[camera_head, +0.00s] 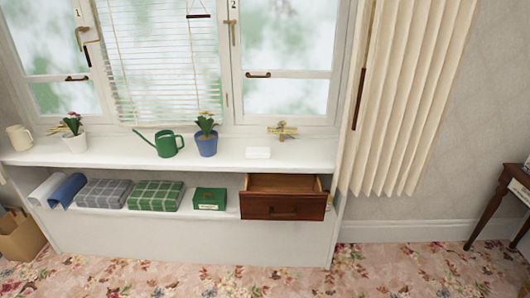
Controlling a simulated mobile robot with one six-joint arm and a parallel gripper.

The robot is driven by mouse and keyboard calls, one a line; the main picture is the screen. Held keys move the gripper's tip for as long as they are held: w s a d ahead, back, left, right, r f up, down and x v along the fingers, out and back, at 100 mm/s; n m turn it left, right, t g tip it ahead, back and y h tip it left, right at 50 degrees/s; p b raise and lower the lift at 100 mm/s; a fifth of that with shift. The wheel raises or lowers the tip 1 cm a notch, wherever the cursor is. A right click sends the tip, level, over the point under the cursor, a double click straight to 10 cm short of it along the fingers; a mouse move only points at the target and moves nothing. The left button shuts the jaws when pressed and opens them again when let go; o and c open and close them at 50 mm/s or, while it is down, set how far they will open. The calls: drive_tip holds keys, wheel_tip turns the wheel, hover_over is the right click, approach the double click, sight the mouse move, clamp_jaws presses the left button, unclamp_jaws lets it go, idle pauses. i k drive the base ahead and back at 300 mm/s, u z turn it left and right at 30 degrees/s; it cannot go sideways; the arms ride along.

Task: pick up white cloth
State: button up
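A rolled white cloth (48,189) lies at the far left end of the lower shelf, beside a rolled blue cloth (68,190). The two rolls lie side by side, both slanting towards the shelf's front edge. My gripper is not in view.
Two folded checked cloths, grey (104,193) and green (155,195), and a green box (209,198) share the shelf. An open brown drawer (284,205) juts out on the right. A green watering can (167,143) and potted plants stand above. A paper bag (20,237) sits lower left.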

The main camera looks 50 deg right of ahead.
sight(252, 152)
drive_tip(key=u, duration=0.05)
drive_tip(key=i, duration=1)
drive_tip(key=z, duration=0.05)
